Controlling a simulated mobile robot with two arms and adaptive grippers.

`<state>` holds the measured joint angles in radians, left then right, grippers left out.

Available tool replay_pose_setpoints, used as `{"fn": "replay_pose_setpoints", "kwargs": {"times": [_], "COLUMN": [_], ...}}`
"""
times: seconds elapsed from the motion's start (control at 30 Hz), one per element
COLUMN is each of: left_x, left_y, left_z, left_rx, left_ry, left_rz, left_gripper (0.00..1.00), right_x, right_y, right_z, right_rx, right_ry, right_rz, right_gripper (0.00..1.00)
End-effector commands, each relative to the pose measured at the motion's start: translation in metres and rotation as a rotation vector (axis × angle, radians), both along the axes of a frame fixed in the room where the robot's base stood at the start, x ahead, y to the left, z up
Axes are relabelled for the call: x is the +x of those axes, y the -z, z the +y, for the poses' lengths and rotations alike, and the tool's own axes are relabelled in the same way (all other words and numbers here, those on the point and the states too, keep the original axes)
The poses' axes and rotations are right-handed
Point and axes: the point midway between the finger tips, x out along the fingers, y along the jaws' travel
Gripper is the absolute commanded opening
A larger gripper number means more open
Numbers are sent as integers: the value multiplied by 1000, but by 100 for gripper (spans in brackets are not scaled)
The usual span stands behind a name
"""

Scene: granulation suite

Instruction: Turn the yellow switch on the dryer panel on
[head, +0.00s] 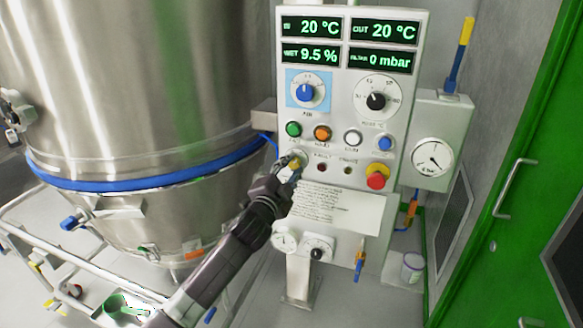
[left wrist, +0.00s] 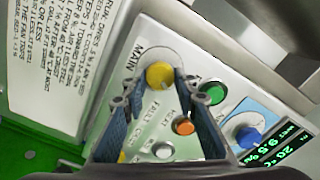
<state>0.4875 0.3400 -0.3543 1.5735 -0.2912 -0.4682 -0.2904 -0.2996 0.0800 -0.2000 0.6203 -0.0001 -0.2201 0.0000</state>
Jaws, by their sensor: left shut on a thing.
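The dryer panel (head: 330,130) is a light grey upright box with green displays, knobs and buttons. The yellow switch (left wrist: 160,74) is a round yellow knob on a pale round plate, beside the label MAIN. In the head view only a bit of yellow (head: 297,163) shows at my fingertips at the panel's lower left. My left gripper (head: 291,167) is at the panel with its fingers on either side of the switch, shut on it. In the left wrist view its two blue-grey fingers (left wrist: 157,84) flank the yellow knob. My right gripper is not in view.
Green (head: 293,129), orange (head: 322,133), white and blue buttons lie just above the switch. A red emergency stop (head: 376,180) sits to the right. A large steel vessel (head: 120,90) stands left, a green door (head: 520,170) right. A pressure gauge (head: 433,157) is beside the panel.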

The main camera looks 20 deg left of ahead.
Motion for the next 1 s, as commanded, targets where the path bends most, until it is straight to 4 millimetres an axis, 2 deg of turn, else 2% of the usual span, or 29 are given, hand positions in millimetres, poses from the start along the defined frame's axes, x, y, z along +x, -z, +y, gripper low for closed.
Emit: {"fn": "replay_pose_setpoints", "kwargs": {"times": [0.03,0.07,0.2,0.5,0.63,0.77,1.0], "left_x": [0,0,0,-1,-7,-24,-68], "left_y": [0,0,0,0,0,1,1], "left_z": [0,0,0,0,0,1,2], "left_rx": [2,2,1,0,0,0,0], "left_ry": [0,0,0,0,0,1,1], "left_rz": [0,0,0,0,0,1,2], "left_gripper": [3,28,43,45,45,45,45], "right_x": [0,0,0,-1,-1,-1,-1], "right_y": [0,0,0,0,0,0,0], "right_z": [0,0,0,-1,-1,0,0], "right_rx": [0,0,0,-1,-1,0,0], "right_ry": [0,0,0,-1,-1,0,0], "right_rz": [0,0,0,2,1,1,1], "right_gripper": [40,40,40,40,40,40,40]}}
